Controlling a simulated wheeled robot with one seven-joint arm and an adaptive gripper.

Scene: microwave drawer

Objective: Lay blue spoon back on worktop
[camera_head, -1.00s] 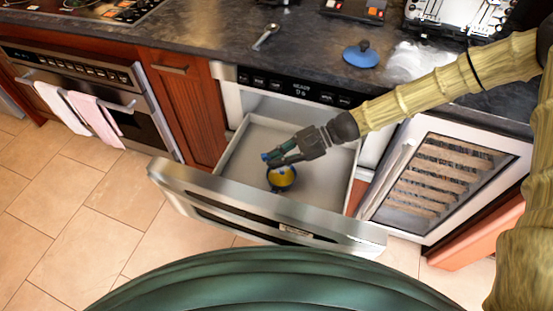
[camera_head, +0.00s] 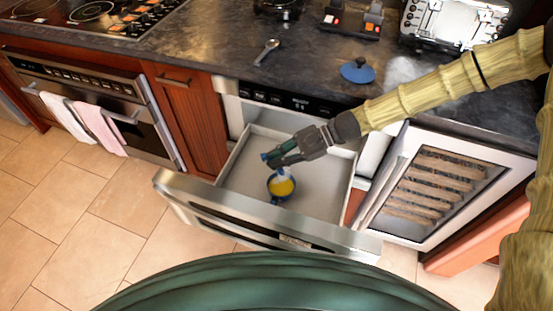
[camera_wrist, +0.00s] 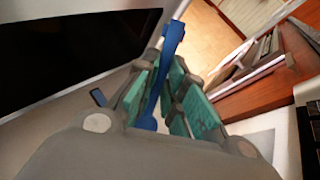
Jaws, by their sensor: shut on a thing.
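My gripper (camera_head: 272,158) is shut on a blue spoon (camera_wrist: 171,40), which stands out between its teal finger pads in the wrist view. In the head view the gripper is over the open drawer (camera_head: 233,176), just above a blue pot (camera_head: 272,193) with yellow contents. The spoon is hard to make out there, and I cannot tell whether its lower end is clear of the pot. The dark worktop (camera_head: 215,50) runs behind and above the drawer.
A silver spoon (camera_head: 267,51) and a blue lid (camera_head: 357,72) lie on the worktop, with bare surface between them. A toaster (camera_head: 445,22) stands at the back right and a hob (camera_head: 100,14) at the left. The drawer front (camera_head: 255,212) sticks out towards me.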

